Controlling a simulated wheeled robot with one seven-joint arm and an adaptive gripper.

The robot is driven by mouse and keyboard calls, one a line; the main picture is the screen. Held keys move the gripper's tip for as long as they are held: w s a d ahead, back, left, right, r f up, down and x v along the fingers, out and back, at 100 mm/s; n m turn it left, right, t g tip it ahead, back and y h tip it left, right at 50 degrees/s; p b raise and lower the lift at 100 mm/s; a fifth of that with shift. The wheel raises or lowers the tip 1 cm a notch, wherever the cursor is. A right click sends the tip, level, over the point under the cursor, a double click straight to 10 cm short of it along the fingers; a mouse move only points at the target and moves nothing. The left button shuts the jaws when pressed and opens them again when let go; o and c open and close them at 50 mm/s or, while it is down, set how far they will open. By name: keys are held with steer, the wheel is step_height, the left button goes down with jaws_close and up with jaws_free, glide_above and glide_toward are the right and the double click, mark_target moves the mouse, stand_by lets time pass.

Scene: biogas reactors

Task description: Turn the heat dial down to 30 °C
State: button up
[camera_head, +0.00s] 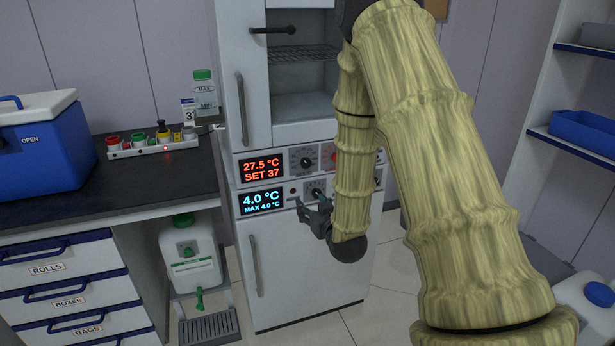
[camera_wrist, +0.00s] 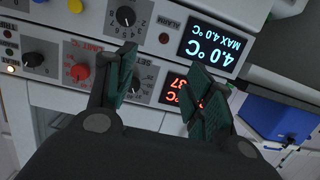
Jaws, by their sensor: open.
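The heat dial (camera_head: 305,161) is a dark round knob on a grey scale plate, right of the red display (camera_head: 261,170) that reads 27.5 °C, SET 37. In the wrist view the picture is turned over; the heat dial (camera_wrist: 136,85) shows beside the left finger, which partly hides it. The red display (camera_wrist: 182,94) shows partly behind the right finger. My gripper (camera_head: 311,205) is in front of the lower panel in the head view. In the wrist view my gripper (camera_wrist: 165,82) is open and empty, its fingers apart. Whether a finger touches the dial cannot be told.
The lower cold display (camera_head: 262,201) reads 4.0 °C, with its own dial (camera_head: 317,190) close by. A red knob (camera_wrist: 80,72) and another black dial (camera_wrist: 33,59) share the heat panel. A bench with a blue cooler (camera_head: 45,145) stands left; shelves stand right.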

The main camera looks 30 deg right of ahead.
steer(key=t+h+b, duration=0.1)
steer(key=t, duration=0.1)
glide_toward(307, 165)
steer(key=x, duration=0.9)
steer(key=shift+w, duration=0.25)
steer(key=c, duration=1)
